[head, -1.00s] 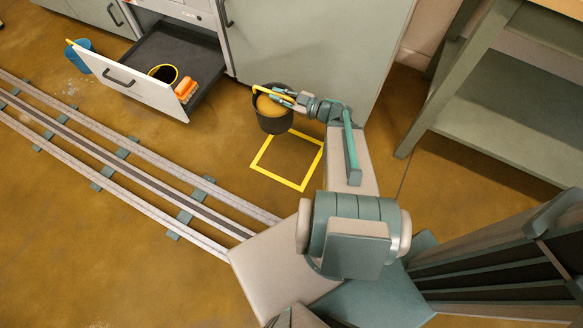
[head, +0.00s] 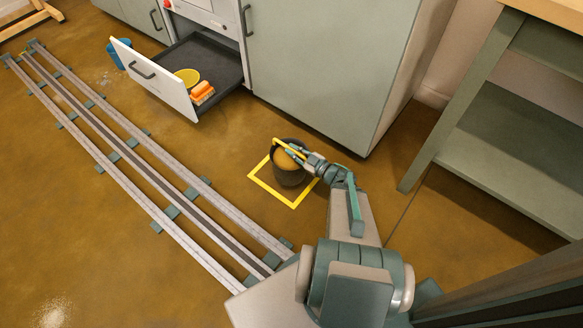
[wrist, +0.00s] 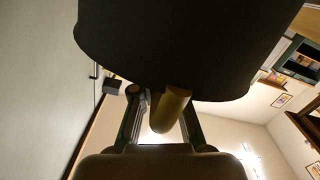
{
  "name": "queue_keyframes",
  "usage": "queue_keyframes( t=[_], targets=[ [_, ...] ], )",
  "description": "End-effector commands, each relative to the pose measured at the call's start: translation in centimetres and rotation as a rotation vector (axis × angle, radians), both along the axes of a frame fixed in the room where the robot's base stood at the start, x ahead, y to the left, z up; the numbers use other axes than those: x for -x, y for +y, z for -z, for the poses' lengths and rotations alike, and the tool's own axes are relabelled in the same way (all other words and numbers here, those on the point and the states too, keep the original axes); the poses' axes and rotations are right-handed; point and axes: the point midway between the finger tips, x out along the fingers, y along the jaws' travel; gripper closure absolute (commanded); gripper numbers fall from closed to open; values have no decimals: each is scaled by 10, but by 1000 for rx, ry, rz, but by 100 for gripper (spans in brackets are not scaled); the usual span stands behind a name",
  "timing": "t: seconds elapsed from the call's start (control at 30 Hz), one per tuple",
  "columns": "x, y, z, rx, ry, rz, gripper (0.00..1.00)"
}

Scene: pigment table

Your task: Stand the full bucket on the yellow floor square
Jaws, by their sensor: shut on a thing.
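The full bucket (head: 290,177) is dark grey with tan-orange contents and a yellow handle (head: 285,145). In the head view it hangs or stands upright over the yellow floor square (head: 268,188), covering part of its inside and far side. I cannot tell whether its base touches the floor. My gripper (head: 300,155) is shut on the handle at the bucket's right side. In the wrist view the dark bucket (wrist: 180,45) fills the top, and the yellow grip (wrist: 172,110) sits between my fingers.
An open drawer (head: 219,62) at upper left holds an orange brush (head: 202,92) and a round yellow thing (head: 187,76). A cabinet (head: 310,60) is behind the square, a shelf unit (head: 500,130) at right. Rails (head: 160,180) run along the left.

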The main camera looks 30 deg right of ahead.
Motion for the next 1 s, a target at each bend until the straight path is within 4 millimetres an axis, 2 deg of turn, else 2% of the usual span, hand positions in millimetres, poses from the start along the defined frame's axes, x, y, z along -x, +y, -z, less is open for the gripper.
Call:
queue_keyframes(
  t=[0.03, 0.17, 0.47, 0.93, 0.97, 1.0],
  targets=[
    [0, 0, 7, -2, -1, -1, 100],
    [0, 0, 16, -2, -1, -2, 100],
    [0, 0, 59, -3, -2, -2, 100],
    [0, 0, 63, -2, -2, -2, 100],
    [0, 0, 63, 0, -1, -1, 82],
    [0, 0, 63, 0, -1, -1, 76]
  ],
)
